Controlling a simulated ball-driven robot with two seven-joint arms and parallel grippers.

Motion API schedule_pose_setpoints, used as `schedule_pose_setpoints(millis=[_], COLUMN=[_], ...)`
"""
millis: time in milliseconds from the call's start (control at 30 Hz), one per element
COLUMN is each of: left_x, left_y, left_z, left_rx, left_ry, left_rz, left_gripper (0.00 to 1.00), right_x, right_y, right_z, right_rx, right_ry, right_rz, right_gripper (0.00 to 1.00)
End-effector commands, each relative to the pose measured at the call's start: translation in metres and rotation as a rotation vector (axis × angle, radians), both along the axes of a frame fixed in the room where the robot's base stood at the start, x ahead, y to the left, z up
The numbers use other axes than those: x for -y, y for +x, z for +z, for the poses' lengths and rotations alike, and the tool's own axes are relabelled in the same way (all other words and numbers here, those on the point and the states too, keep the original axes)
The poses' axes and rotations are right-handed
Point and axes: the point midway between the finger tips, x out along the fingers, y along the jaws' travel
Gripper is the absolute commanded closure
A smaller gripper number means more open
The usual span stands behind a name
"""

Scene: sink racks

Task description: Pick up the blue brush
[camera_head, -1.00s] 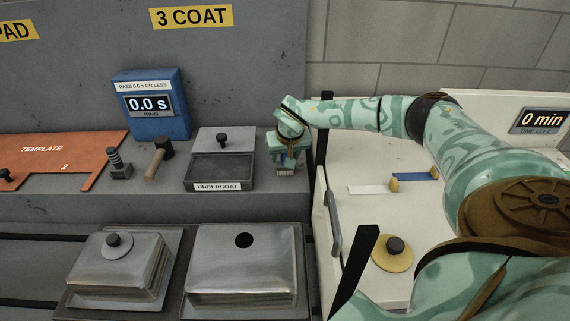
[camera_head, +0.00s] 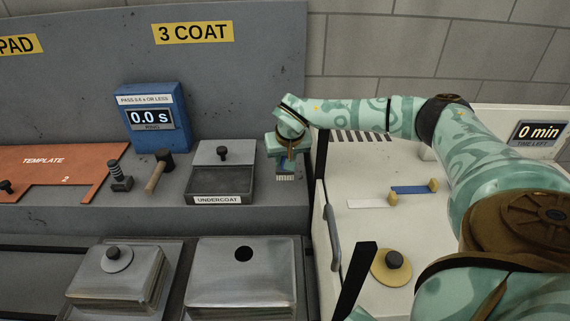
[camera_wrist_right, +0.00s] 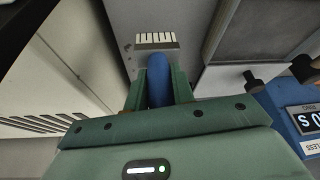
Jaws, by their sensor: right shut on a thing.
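My right gripper (camera_head: 285,160) is shut on the blue brush (camera_head: 285,168) at the right end of the grey shelf, beside the undercoat tray. In the right wrist view the brush's rounded blue handle (camera_wrist_right: 159,82) sits between the two green fingers (camera_wrist_right: 158,95). The pale bristles (camera_wrist_right: 157,40) point away from the gripper. In the head view the gripper hides most of the handle, and the bristles hang downward. The brush appears slightly above the shelf, though the gap is hard to see. My left gripper is in neither view.
The undercoat tray (camera_head: 220,198) is just left of the brush. A white cabinet (camera_head: 400,225) with a dark handle is on the right.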

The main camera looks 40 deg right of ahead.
Motion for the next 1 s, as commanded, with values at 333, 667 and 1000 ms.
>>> schedule_pose_setpoints(millis=[333, 667, 1000], left_x=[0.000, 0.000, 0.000], left_y=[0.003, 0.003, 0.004], left_z=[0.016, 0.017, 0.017], left_rx=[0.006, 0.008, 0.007], left_ry=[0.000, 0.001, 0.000], left_rz=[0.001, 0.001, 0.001], left_gripper=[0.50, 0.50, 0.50], right_x=[-0.049, -0.075, -0.076], right_y=[-0.063, -0.097, -0.099], right_z=[0.065, 0.083, 0.084], right_rx=[0.004, 0.003, 0.003], right_ry=[-0.002, 0.000, -0.001], right_rz=[0.004, -0.001, -0.002], right_gripper=[0.98, 0.98, 0.98])
